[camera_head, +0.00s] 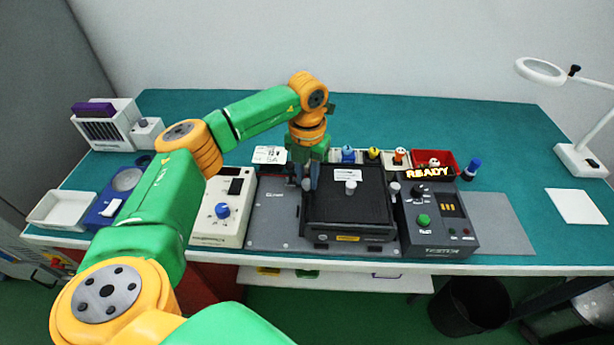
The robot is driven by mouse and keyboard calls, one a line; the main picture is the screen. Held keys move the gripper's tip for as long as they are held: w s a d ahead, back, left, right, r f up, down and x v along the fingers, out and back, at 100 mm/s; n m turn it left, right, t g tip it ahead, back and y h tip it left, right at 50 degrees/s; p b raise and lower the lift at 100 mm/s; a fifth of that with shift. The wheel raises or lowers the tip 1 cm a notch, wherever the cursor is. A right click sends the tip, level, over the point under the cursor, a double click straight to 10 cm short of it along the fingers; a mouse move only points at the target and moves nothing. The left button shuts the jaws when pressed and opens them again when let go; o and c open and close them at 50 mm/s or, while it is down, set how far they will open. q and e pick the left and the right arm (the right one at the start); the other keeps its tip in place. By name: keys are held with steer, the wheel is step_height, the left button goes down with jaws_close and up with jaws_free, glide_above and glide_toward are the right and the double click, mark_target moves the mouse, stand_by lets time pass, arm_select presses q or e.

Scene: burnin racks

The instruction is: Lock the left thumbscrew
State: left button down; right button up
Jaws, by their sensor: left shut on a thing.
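A black unit (335,222) with a white label and a pale knob (351,187) on top sits on a grey base plate (270,222). A grey thumbscrew (394,189) stands at its right side. My left gripper (306,183) points down at the unit's left side and is shut on the left thumbscrew, which the fingers mostly hide. How far the screw is turned cannot be seen. My right gripper is out of view.
A dark tester (440,232) with a lit READY sign and green button stands right of the unit. A white box (212,232) with a blue knob stands left. Small coloured parts and a red bin (420,155) are behind.

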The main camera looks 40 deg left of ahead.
mark_target(307, 181)
arm_select(q)
steer(key=m, duration=0.8)
steer(key=shift+m+b, duration=0.3)
steer(key=shift+b, duration=0.1)
steer(key=shift+m, duration=0.3)
steer(key=shift+r, duration=0.1)
steer(key=c, duration=0.7)
jaws_free()
steer(key=shift+r, duration=0.35)
step_height(307, 181, up, 6)
steer(key=shift+d+r+b, duration=0.1)
steer(key=shift+r+b, duration=0.1)
steer(key=shift+b, duration=0.6)
